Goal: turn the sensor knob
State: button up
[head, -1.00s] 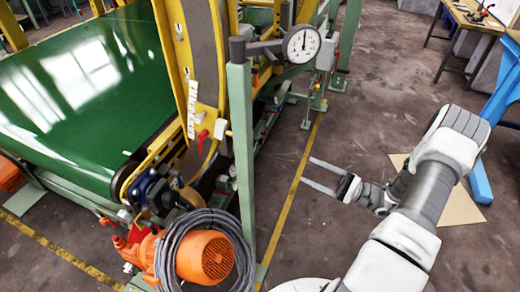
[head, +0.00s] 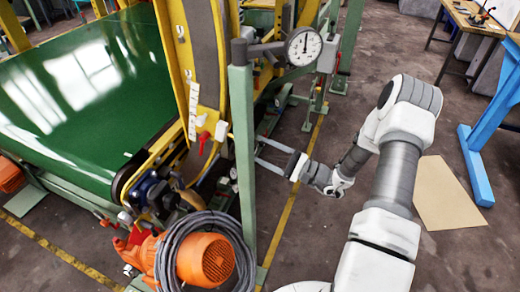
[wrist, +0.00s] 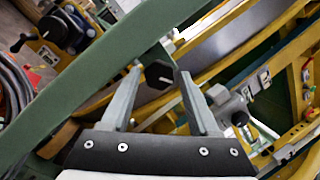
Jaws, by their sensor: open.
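A dark faceted knob (wrist: 158,75) with a pale line on its face shows in the wrist view. It sits at the end of a green bracket, and I take it to be the sensor knob. My gripper (wrist: 158,72) is open, with one finger on each side of the knob in this view. I cannot tell whether the fingers touch it or how deep they reach. In the head view my gripper (head: 258,150) points left at the green upright post (head: 242,155), its tips close to the post. I cannot make out the knob in the head view.
A dial gauge (head: 304,46) is mounted near the post's top. An orange motor (head: 205,257) with coiled grey cable is at its foot. The green conveyor belt (head: 75,100) lies to the left.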

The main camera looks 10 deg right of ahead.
jog(key=shift+w+a+r, duration=0.15)
jog(key=shift+w+a, duration=0.1)
jog(key=shift+a, duration=0.15)
jog(key=shift+c, duration=0.2)
grip_shut()
jog(key=shift+m, duration=0.5)
jog(key=shift+d+m+p, duration=0.1)
jog(key=shift+m+p, duration=2.15)
jog(key=shift+m, duration=2.85)
